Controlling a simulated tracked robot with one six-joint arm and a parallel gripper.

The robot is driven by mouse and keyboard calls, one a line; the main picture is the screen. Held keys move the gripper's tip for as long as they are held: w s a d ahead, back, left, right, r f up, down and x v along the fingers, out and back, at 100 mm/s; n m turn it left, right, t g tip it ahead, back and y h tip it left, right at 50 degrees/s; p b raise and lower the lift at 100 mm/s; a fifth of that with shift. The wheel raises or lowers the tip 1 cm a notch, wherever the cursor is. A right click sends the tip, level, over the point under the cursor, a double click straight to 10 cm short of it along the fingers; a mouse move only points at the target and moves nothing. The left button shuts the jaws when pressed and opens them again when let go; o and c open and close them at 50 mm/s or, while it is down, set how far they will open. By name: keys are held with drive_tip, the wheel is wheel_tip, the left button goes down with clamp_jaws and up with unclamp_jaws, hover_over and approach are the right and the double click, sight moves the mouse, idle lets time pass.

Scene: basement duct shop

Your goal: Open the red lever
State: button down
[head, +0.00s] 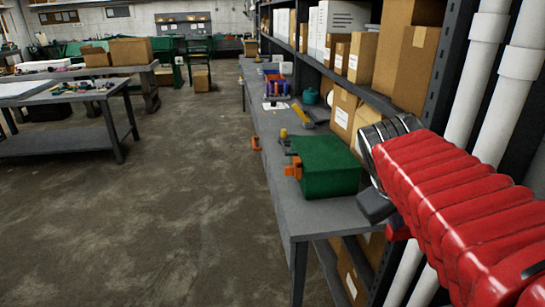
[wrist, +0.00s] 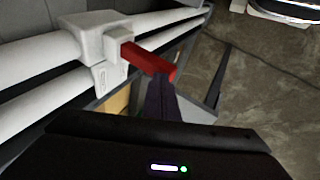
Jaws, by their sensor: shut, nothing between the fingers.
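The red lever (wrist: 145,60) shows in the wrist view as a short bar. It juts to the right and slightly down from a white valve body (wrist: 98,42) on a white pipe. My gripper (wrist: 160,84) is shut and empty. Its dark fingertips are at the free end of the lever in the picture. I cannot tell whether they touch it. In the head view my red-covered arm reaches in from the right, and I cannot make out the lever or fingertips there.
White pipes (head: 475,75) run upright beside the shelf at the right. A long grey bench holds a green box (head: 330,168) with an orange clamp (head: 293,168), close to my arm. Open floor (head: 150,215) lies left of the bench.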

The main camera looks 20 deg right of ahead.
sight(386, 236)
drive_tip(key=shift+a+f, duration=0.2)
drive_tip(key=shift+f, duration=0.5)
drive_tip(key=shift+a+f, duration=0.2)
drive_tip(key=shift+f, duration=0.55)
drive_tip(key=shift+a+f, duration=0.2)
drive_tip(key=shift+f, duration=0.65)
drive_tip(key=s+a+r, duration=0.1)
drive_tip(key=a+r, duration=0.6)
drive_tip(key=shift+s+h, duration=0.3)
drive_tip(key=shift+s, duration=0.1)
drive_tip(key=shift+r, duration=0.1)
drive_tip(key=s+a+f+t+y, duration=0.2)
drive_tip(key=a+f+y, duration=0.4)
drive_tip(key=a+f, duration=0.4)
drive_tip(key=a, duration=0.5)
drive_tip(key=shift+s+a+f+t+y, duration=0.15)
drive_tip(key=shift+s+a+t+y, duration=0.15)
drive_tip(key=shift+s+a, duration=0.1)
